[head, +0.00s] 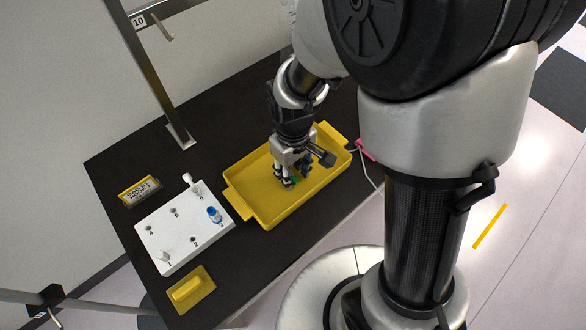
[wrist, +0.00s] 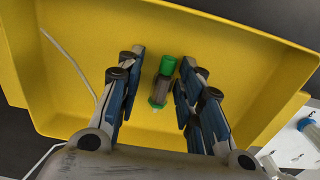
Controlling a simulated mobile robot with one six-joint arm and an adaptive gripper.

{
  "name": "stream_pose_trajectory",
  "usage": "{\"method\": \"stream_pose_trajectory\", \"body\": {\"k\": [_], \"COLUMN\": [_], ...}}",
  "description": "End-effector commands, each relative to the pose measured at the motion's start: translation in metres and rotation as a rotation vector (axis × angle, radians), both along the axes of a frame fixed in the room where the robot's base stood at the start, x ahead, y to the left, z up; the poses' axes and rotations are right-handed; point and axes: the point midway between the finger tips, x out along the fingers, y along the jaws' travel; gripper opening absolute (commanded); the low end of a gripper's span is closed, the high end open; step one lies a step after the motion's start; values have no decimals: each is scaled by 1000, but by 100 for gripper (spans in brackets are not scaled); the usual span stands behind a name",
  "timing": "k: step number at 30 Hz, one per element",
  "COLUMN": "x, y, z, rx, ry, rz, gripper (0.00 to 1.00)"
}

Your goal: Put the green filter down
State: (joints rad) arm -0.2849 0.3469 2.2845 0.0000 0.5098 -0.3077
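The filter appears to rest on the floor of the yellow tray (head: 255,200).
A white numbered rack (head: 180,245) stands left of the tray, holding a blue-capped item (head: 214,214) and a white piece (head: 190,181). A metal post (head: 150,75) rises behind. The tray's left part is empty.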

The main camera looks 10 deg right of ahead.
Motion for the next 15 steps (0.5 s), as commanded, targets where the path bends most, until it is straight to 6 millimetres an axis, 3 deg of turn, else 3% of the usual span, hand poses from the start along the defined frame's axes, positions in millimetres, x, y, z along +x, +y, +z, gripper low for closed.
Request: {"method": "stream_pose_trajectory", "body": {"k": [8, 15], "x": [0, 1], "y": [0, 0], "z": [9, 58], "rx": [1, 1], "ry": [-1, -5], "rz": [0, 0], "gripper": [35, 35]}}
